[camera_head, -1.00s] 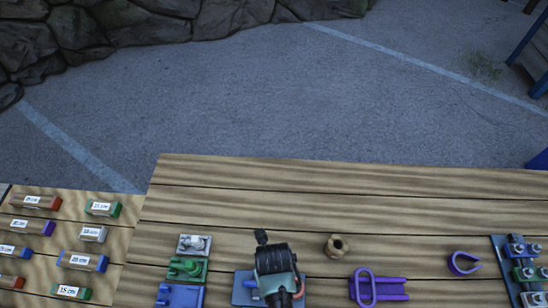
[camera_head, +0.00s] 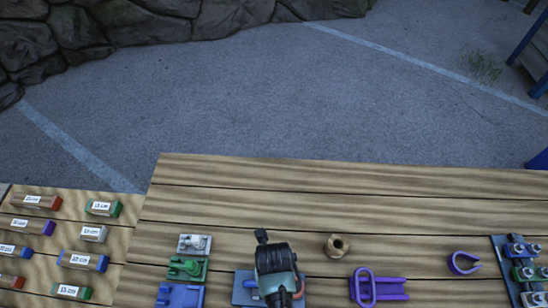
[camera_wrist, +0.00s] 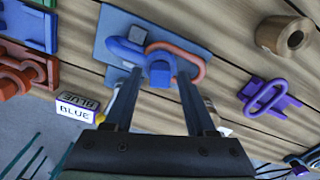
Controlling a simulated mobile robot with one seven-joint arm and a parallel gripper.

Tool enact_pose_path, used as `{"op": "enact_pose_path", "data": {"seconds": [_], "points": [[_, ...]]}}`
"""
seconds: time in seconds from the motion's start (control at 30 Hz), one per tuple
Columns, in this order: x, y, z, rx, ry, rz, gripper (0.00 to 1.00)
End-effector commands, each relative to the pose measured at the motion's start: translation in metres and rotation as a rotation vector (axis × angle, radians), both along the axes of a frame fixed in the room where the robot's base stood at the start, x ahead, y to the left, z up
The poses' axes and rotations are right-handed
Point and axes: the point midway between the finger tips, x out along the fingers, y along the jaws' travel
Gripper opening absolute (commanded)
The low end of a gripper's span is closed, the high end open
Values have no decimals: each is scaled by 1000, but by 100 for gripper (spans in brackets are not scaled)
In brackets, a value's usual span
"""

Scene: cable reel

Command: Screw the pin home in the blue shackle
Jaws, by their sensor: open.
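In the wrist view the blue shackle (camera_wrist: 125,47) lies on a blue plate (camera_wrist: 112,22), with an orange link (camera_wrist: 196,70) looped beside it. The blue block-like head of the pin (camera_wrist: 160,73) points toward my wrist camera. My gripper (camera_wrist: 160,80) is open, with one finger on each side of the pin head and a visible gap to it. How far the pin is threaded in cannot be told. In the head view my arm hides most of the shackle; the plate's edge (camera_head: 240,297) shows at its left.
A "BLUE" label block (camera_wrist: 75,110) stands near my left finger. A wooden ring (camera_head: 337,246) and a purple shackle-like piece (camera_head: 378,288) lie to the right. White, green (camera_head: 187,269) and blue fixtures stand to the left. The back of the table is clear.

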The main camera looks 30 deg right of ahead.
Motion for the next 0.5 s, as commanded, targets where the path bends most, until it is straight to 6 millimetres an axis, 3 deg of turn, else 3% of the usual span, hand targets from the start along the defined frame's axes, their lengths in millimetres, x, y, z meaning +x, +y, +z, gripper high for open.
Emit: {"op": "enact_pose_path", "data": {"seconds": [0.5], "points": [[0, 0, 39, 0, 0, 0, 56]]}}
